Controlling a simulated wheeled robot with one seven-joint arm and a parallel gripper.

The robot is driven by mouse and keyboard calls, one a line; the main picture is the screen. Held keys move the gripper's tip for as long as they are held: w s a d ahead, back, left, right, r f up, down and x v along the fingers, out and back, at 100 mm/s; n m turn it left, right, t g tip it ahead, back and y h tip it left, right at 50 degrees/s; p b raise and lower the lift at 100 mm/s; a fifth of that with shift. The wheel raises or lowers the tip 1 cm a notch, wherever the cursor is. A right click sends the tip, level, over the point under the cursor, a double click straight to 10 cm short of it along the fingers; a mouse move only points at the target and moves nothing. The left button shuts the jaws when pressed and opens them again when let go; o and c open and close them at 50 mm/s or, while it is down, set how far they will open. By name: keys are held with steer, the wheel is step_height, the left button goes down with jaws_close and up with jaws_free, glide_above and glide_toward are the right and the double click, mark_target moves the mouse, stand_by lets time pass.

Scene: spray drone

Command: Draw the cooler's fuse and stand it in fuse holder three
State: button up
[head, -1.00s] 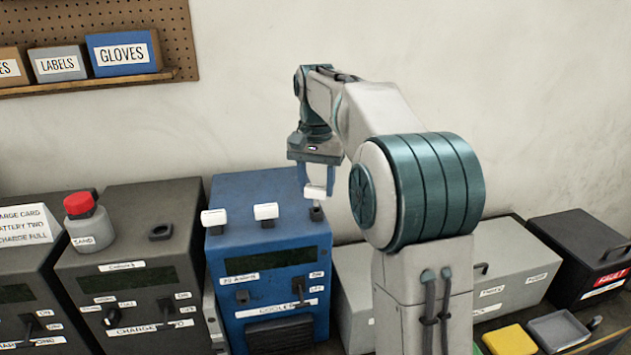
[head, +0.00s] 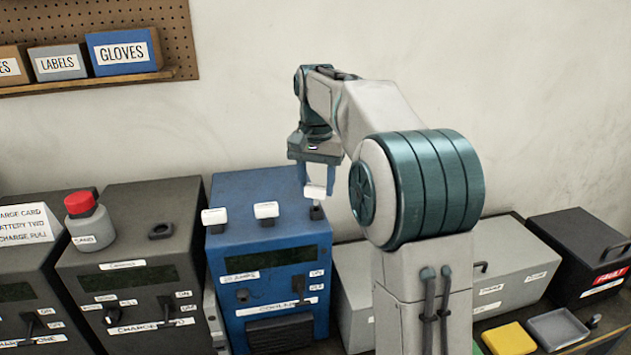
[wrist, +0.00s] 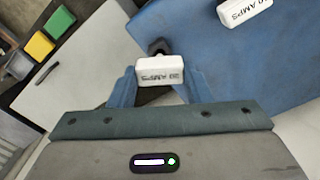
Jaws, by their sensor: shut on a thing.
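The blue cooler box (head: 262,187) stands in the middle of the row, with a COOLER label on its front. My gripper (head: 315,187) is shut on a white-capped fuse (head: 316,191) over the box's right top. In the wrist view the fuse (wrist: 160,72) reads 20 AMPS and sits between my fingers (wrist: 160,85). A dark socket (head: 316,212) shows just under it; whether the fuse's lower end is still in it I cannot tell. Two more white-capped fuses stand on the box, at left (head: 213,217) and middle (head: 265,211). I cannot identify fuse holder three.
Dark charger boxes (head: 130,230) stand left, one bearing a red-capped bottle (head: 86,222). Grey boxes (head: 515,262) and a black FAULT box (head: 580,255) stand right, behind yellow (head: 508,340) and grey trays (head: 558,328). My arm hides part of the right side.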

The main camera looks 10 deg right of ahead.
mark_target(316, 186)
steer(key=shift+f+b, duration=0.95)
steer(key=shift+f, duration=0.65)
steer(key=o, duration=1.4)
steer(key=shift+c, duration=0.2)
step_height(316, 186, up, 14)
steer(key=p, duration=0.1)
steer(key=shift+f, duration=0.1)
steer(key=s+f+n+t+b, duration=0.1)
steer(key=s+f+n+t, duration=0.1)
steer(key=s+f, duration=1)
steer(key=s+f+n+t+b, duration=0.1)
steer(key=s+f+n, duration=0.3)
steer(key=s+f, duration=0.7)
steer(key=s, duration=0.5)
steer(key=shift+f+t+b, duration=0.35)
steer(key=shift+t+b, duration=0.05)
